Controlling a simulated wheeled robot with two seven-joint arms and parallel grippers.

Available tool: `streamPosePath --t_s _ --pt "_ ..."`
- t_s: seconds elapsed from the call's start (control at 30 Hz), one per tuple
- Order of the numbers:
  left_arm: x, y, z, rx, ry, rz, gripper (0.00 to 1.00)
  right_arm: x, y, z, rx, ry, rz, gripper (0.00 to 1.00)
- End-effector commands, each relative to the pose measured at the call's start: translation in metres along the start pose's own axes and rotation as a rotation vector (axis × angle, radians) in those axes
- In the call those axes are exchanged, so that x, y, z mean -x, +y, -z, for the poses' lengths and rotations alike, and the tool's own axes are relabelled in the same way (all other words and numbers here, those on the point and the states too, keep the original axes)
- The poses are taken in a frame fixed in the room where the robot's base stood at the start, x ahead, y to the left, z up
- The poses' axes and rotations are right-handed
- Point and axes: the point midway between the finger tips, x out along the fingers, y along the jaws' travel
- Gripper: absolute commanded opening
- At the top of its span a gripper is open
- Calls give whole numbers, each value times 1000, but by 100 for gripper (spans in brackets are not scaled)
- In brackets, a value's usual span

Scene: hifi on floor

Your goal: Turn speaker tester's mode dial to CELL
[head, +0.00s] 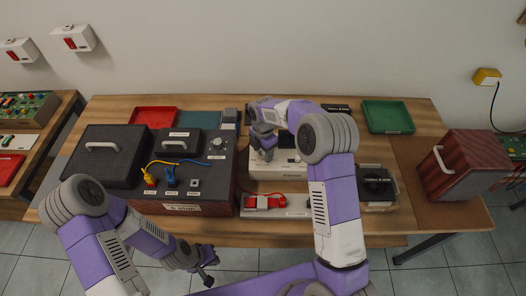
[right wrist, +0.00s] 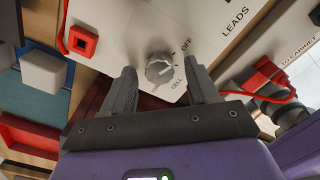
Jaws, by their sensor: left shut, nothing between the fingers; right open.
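The speaker tester (head: 283,173) is a low white box near the middle of the table, partly hidden by my right arm. In the right wrist view its grey, ridged mode dial (right wrist: 159,70) shows between my fingertips, with OFF printed to its upper right and CELL to its lower right. I cannot tell surely where its pointer stands. My right gripper (head: 263,150) is open over the tester; in the right wrist view (right wrist: 160,74) one finger is on each side of the dial, contact unclear. My left gripper (head: 207,269) is shut and empty in front of the table.
A dark box (head: 185,205) with yellow and blue cables stands left of the tester. A red clip lead (head: 264,202) lies at the front. A black device (head: 376,185) and a red speaker cabinet (head: 462,172) are on the right. A green tray (head: 388,117) lies behind.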

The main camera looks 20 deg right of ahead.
Motion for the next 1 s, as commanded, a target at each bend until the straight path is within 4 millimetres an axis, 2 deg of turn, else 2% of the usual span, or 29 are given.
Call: streamPosePath --t_s 0.27,0.6,0.63,1.0 --pt "0 0 0 0 0 0 0 -2 0 0 -1 0 0 58" --pt "0 0 0 0 0 0 0 -1 0 0 -1 0 0 6" --pt "0 0 0 0 0 0 0 -1 0 0 -1 0 0 3" --pt "2 1 0 0 0 0 0 -1 0 0 -73 0 0 3"
